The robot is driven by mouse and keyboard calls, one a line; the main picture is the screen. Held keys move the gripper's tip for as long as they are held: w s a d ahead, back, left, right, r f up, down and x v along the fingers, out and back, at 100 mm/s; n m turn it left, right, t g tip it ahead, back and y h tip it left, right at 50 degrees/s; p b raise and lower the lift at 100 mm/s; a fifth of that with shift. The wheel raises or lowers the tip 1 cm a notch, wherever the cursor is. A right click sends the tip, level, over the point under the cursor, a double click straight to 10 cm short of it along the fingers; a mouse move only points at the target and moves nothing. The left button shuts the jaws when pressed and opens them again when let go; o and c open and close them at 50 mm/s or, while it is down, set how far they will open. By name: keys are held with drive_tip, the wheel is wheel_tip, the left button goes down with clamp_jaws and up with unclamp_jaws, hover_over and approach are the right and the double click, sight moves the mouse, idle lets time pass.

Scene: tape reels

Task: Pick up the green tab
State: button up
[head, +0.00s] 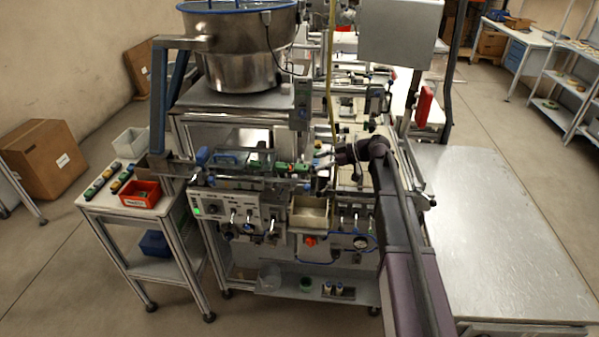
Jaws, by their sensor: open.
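Small green pieces (300,168) sit on the rail across the front of the machine, just left of my gripper. They are too small for me to tell which is the green tab. My gripper (318,163) is at the end of my dark purple arm, which reaches up from the lower right and bends left at the wrist. It is open, with its fingers pointing left towards the green pieces. I cannot tell whether the fingers touch or surround any of them. Nothing shows held in it.
A steel bowl feeder (240,70) stands above the rail. A side table (110,203) at left carries a red bin (140,194) and several green and yellow pieces. A beige tray (310,214) sits below my gripper. A bare metal table (490,230) is at right.

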sight(302, 166)
drive_tip(key=shift+a+f, duration=0.1)
drive_tip(key=shift+a, duration=0.1)
drive_tip(key=shift+b+x, duration=1)
drive_tip(key=shift+x, duration=1.6)
drive_tip(key=c, duration=0.8)
